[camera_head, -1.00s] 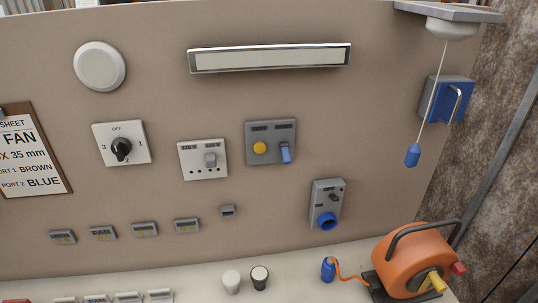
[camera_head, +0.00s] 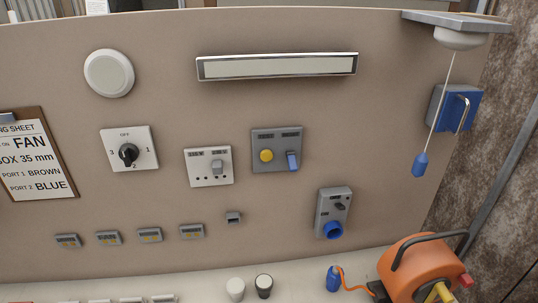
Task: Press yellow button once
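The yellow button (camera_head: 266,155) is a round knob on the left half of a grey panel (camera_head: 277,137) fixed to the beige wall. My gripper does not show in this view.
A white switch plate (camera_head: 197,169) is just left of the grey panel, and a rotary dial (camera_head: 129,154) is further left. A blue socket unit (camera_head: 333,212) is lower right. A pull cord (camera_head: 420,164) hangs at right. An orange cable reel (camera_head: 422,262) stands on the counter.

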